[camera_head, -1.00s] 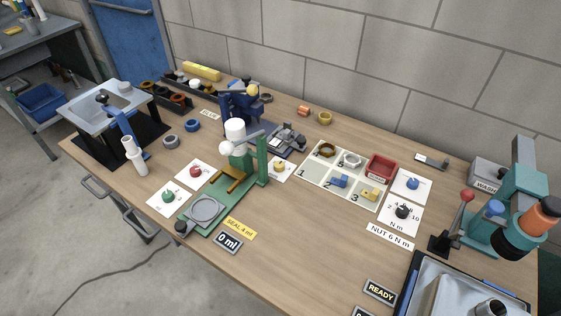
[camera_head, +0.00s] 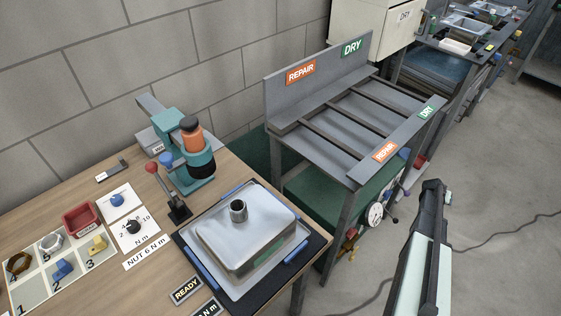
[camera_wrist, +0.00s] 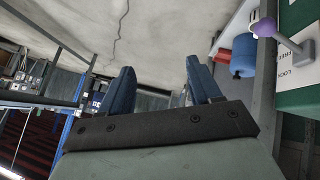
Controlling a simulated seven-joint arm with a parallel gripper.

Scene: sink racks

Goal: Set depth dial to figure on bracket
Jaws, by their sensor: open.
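A round white dial (camera_head: 376,214) with dark marks sits on the side of the green bench under the sloping rack in the head view. I cannot read its setting. A dark handle sticks out beside it. No bracket with a figure can be made out. My gripper (camera_wrist: 160,68) is open and empty in the wrist view, its two blue fingers apart over the concrete floor. A purple-knobbed lever (camera_wrist: 265,28) beside a FREE/LOCK plate (camera_wrist: 308,57) and a blue cylinder (camera_wrist: 244,55) lie to the right of the fingers. My arm stands right of the dial in the head view.
The grey rack (camera_head: 340,130) carries REPAIR and DRY signs. A tray (camera_head: 250,235) with a metal block sits on the table's right end. A teal press (camera_head: 190,165) stands behind it. Open floor lies right of the rack.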

